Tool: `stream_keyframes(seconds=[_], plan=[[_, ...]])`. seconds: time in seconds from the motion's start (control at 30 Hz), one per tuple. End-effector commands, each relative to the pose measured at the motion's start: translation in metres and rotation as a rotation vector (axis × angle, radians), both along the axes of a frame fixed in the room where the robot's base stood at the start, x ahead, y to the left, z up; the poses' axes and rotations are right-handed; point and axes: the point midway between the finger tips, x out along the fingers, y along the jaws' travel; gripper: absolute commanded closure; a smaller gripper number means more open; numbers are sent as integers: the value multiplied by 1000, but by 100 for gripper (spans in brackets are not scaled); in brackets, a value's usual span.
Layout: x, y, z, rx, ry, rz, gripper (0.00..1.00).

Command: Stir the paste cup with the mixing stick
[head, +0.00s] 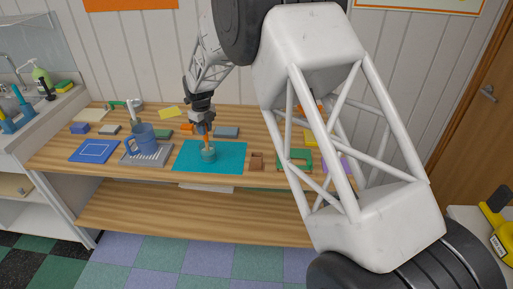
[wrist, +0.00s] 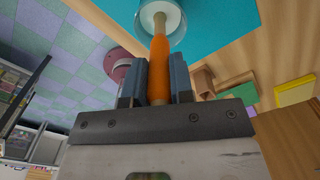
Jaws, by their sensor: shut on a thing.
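The mixing stick (wrist: 161,70) has an orange grip and a paler end. My gripper (wrist: 160,80) is shut on the orange part, with a dark blue finger on each side. The paste cup (wrist: 178,20) is a clear cup with pale contents, and the stick's far end is inside its rim in the wrist view. In the head view, the paste cup (head: 208,153) stands on a teal mat (head: 232,160), with my gripper (head: 203,129) above it and the orange stick (head: 206,138) pointing down into it. The depth of the tip in the paste is hidden.
A blue mug (head: 140,140) stands on a grey tray (head: 160,157) left of the mat. A blue board (head: 94,151) lies farther left. A brown block (head: 256,161) and a green piece (head: 294,158) lie to the right. The table's front edge is just before the mat.

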Motion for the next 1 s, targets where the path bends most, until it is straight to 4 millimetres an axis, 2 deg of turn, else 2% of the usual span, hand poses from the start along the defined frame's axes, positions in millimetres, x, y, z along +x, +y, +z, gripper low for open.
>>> stream_keyframes(seconds=[1.0], plan=[[0,0,71,1,-2,0,100]])
